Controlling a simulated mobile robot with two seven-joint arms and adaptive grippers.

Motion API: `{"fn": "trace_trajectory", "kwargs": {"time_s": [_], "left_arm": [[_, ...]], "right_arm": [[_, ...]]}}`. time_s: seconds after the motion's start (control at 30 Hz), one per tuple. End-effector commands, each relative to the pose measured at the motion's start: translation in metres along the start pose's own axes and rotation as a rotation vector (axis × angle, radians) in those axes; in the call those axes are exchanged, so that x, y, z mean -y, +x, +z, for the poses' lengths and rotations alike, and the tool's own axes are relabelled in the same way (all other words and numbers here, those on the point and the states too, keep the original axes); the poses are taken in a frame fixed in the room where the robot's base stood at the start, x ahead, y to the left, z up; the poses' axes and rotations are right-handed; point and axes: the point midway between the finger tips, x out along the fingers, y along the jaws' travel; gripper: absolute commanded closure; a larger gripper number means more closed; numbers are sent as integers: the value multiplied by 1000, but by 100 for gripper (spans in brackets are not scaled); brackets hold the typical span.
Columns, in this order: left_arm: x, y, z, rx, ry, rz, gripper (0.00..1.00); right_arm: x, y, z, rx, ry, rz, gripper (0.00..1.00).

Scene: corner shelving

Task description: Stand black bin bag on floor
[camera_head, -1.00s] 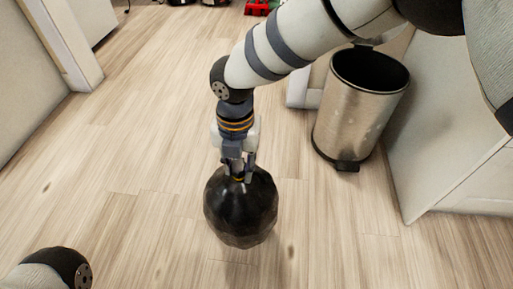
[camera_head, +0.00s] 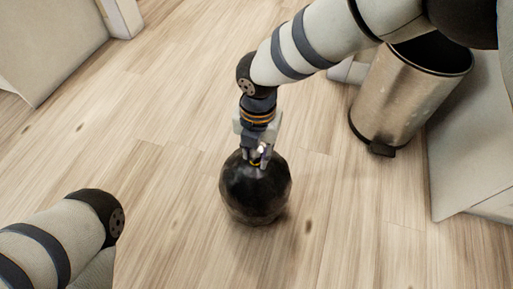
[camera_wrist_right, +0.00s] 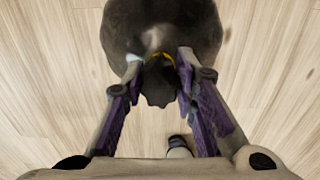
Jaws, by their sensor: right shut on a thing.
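The black bin bag (camera_head: 254,194) is round and full, with a yellow tie at its neck, in the middle of the head view. It is upright, at or very close to the wood floor; I cannot tell whether it touches. My right gripper (camera_head: 257,160) is above it, shut on its neck. In the right wrist view the bag (camera_wrist_right: 163,25) fills the top, and its gathered neck lies between the fingers of the gripper (camera_wrist_right: 160,75). My left arm shows at the lower left, but its gripper is out of view.
A steel pedal bin (camera_head: 402,95) stands open at the upper right, beside a pale cabinet (camera_head: 468,165). Another pale unit (camera_head: 50,45) is at the upper left. The wood floor (camera_head: 150,130) around the bag is clear.

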Motion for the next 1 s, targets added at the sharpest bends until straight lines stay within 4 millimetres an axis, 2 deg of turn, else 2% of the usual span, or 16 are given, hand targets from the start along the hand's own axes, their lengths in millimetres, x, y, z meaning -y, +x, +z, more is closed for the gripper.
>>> {"fn": "trace_trajectory", "kwargs": {"time_s": [0.07,0.1,0.17,0.43,0.5,0.57,0.8,0.9,1.0], "left_arm": [[0,0,-1,1,0,0,75],[0,0,0,0,0,0,75],[0,0,0,0,0,0,75],[0,0,0,0,0,0,75],[0,-1,1,-2,0,0,75],[0,-4,4,-6,-1,0,75],[1,-19,15,-39,-6,0,75],[1,-24,16,-54,-8,1,75],[0,-26,17,-62,-9,2,75]], "right_arm": [[-1,1,1,2,0,2,100],[0,2,0,0,0,0,65],[0,2,0,0,0,-1,54],[0,1,0,0,0,-1,54],[0,-5,0,1,0,0,54],[0,-17,0,3,0,1,54],[0,-86,1,5,0,2,54],[0,-106,0,4,-1,1,54],[0,-117,0,1,1,1,54]]}}
